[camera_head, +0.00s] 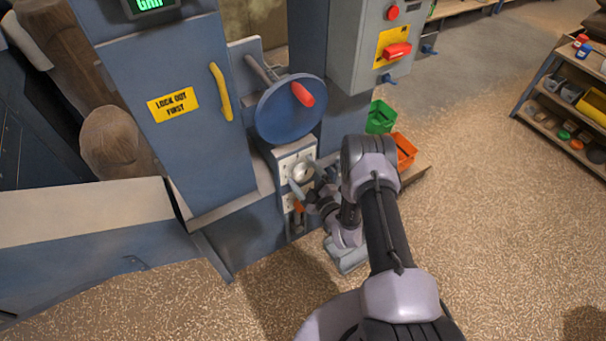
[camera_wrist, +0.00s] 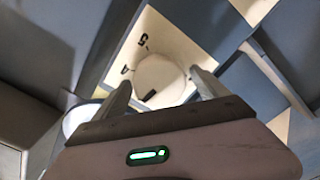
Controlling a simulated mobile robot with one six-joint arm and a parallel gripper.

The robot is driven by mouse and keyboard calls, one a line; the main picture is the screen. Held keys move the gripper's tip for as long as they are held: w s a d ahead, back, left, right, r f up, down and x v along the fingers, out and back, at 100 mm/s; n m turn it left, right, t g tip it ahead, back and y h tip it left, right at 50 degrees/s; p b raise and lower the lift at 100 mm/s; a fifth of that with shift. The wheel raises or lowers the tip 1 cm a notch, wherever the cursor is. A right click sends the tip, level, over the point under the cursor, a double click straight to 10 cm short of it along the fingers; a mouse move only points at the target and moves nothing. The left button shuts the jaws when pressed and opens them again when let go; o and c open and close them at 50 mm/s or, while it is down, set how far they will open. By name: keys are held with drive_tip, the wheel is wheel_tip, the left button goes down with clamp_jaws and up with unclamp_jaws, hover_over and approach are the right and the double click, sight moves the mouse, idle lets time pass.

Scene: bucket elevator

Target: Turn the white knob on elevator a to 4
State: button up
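The white knob (camera_wrist: 160,78) is round and sits on a pale dial plate (camera_wrist: 178,40) in the wrist view. A short dark mark shows on the knob's lower left part. Dark figures, one like a 5 and one like a 4, stand on the plate to the upper left of the knob. My gripper (camera_wrist: 160,82) is open, with one finger on each side of the knob and small gaps visible. In the head view the knob (camera_head: 302,172) is partly framed by my gripper (camera_head: 307,176).
A blue handwheel (camera_head: 285,118) with a red handle is just above the dial. A blue cabinet door (camera_head: 185,130) with a yellow handle stands left. Green (camera_head: 381,116) and orange (camera_head: 404,150) bins are behind my arm. Open floor lies right.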

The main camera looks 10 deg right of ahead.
drive_tip(key=c, duration=1.3)
drive_tip(key=m, duration=0.5)
drive_tip(key=shift+d+m+p, duration=0.1)
drive_tip(key=shift+m+p, duration=0.25)
drive_tip(key=shift+m, duration=0.05)
drive_tip(key=shift+d+m, duration=0.1)
drive_tip(key=shift+m, duration=2.1)
drive_tip(key=o, duration=1.4)
